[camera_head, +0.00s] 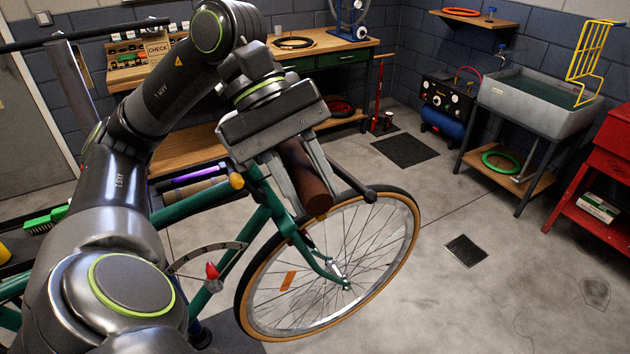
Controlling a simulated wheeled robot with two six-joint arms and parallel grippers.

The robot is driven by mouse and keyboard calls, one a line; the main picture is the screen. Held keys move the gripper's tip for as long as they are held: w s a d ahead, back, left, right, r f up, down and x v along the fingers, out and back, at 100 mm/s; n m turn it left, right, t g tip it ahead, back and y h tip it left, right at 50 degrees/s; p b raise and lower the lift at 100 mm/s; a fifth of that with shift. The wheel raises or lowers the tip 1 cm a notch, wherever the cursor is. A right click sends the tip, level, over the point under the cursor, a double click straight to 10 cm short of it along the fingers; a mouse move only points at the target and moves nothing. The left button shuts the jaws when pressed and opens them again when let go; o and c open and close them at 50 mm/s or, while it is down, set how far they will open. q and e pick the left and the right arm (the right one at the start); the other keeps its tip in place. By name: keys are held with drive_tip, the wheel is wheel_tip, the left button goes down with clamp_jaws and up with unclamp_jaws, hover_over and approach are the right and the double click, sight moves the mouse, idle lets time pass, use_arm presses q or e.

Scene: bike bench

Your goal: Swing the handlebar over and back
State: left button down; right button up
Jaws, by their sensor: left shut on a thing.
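The green bike (283,222) stands in front of me with its front wheel (397,262) turned toward the right. My left gripper (309,190) reaches in from the upper left and is shut on the handlebar's brown grip (304,170), with a finger on either side. A dark bar with a rounded end (369,196) shows just right of the gripper. A curved scale (205,252) with a red pointer (211,271) sits by the frame. The arm hides much of the handlebar and frame. My right gripper is not in view.
A wooden workbench (345,50) runs behind the bike. A grey sink (530,100) and a red cabinet (605,165) stand at the right. Floor drains (465,251) lie flat. The floor right of the wheel is clear.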

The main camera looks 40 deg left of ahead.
use_arm(q)
drive_tip(key=c, duration=1.4)
unclamp_jaws()
drive_tip(key=shift+o, duration=1.4)
drive_tip(key=shift+a+r, duration=0.1)
